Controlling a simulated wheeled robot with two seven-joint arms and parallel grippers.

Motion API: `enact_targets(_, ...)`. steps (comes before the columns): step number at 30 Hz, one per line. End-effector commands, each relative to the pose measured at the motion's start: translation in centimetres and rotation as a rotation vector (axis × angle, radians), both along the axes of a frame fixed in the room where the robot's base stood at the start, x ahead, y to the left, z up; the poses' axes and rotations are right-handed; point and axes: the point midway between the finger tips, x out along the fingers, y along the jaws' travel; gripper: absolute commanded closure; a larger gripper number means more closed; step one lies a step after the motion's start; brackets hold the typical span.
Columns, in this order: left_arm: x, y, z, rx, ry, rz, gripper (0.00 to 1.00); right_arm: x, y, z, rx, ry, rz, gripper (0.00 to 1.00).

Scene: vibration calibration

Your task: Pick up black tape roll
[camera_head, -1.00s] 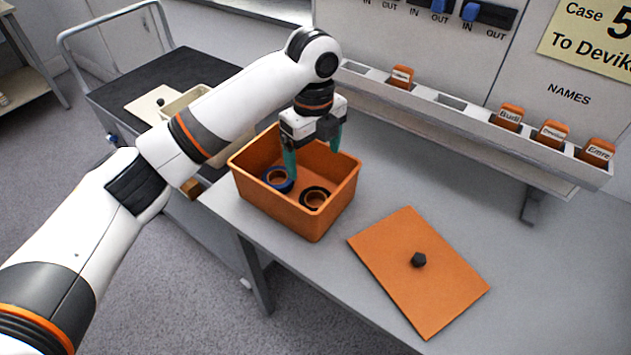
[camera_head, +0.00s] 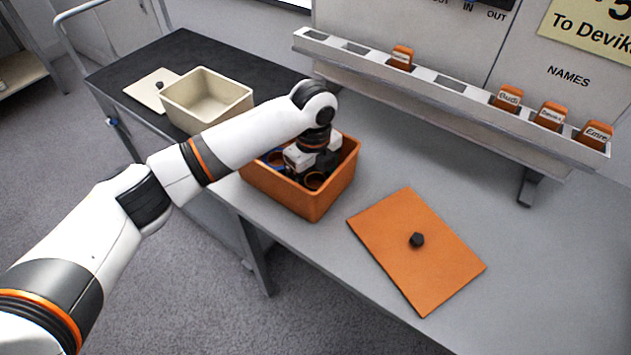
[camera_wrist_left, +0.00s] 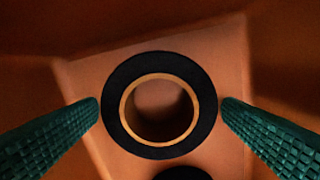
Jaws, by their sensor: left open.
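The black tape roll (camera_wrist_left: 116,92), with an orange-brown core, lies flat on the floor of the orange box (camera_head: 290,197). In the head view only part of the black tape roll (camera_head: 314,181) shows below my gripper. My left gripper (camera_wrist_left: 160,107) is inside the box, open, with one green fingertip on each side of the roll. I cannot tell whether the fingers touch it. In the head view the fingertips are hidden. Another dark roll (camera_wrist_left: 183,173) shows at the bottom edge of the wrist view. The blue roll (camera_head: 276,157) is mostly hidden behind my arm.
The orange lid (camera_head: 398,270) with a black knob lies on the grey table (camera_head: 440,215) to the right of the box. A cream box (camera_head: 205,97) and its lid (camera_head: 148,93) stand on a black cart. A rack (camera_head: 455,99) with orange name blocks runs along the back.

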Motion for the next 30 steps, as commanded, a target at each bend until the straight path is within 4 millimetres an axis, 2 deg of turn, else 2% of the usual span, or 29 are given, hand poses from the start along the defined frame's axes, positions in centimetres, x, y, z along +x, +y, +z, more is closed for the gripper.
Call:
enact_targets(5,0.0,0.0,0.0,-0.001,-0.001,-0.001,0.11,-0.3,-0.2,0.0,-0.002,0.005,0.000,0.56)
enact_targets(14,0.0,0.0,0.0,-0.001,-0.001,-0.001,0.59,-0.8,-0.3,0.0,-0.005,0.011,0.001,0.56)
enact_targets(23,0.0,-0.1,0.5,-0.002,-0.002,-0.001,0.60,-0.8,-0.4,0.0,-0.005,0.012,0.000,0.56)
enact_targets(26,0.1,-0.1,1.7,-0.002,-0.003,-0.002,0.60,-0.8,-0.4,0.0,-0.005,0.012,0.000,0.56)
enact_targets(30,0.1,-0.1,4.8,-0.004,-0.006,-0.003,0.60,-0.8,-0.3,0.0,-0.005,0.012,0.000,0.56)
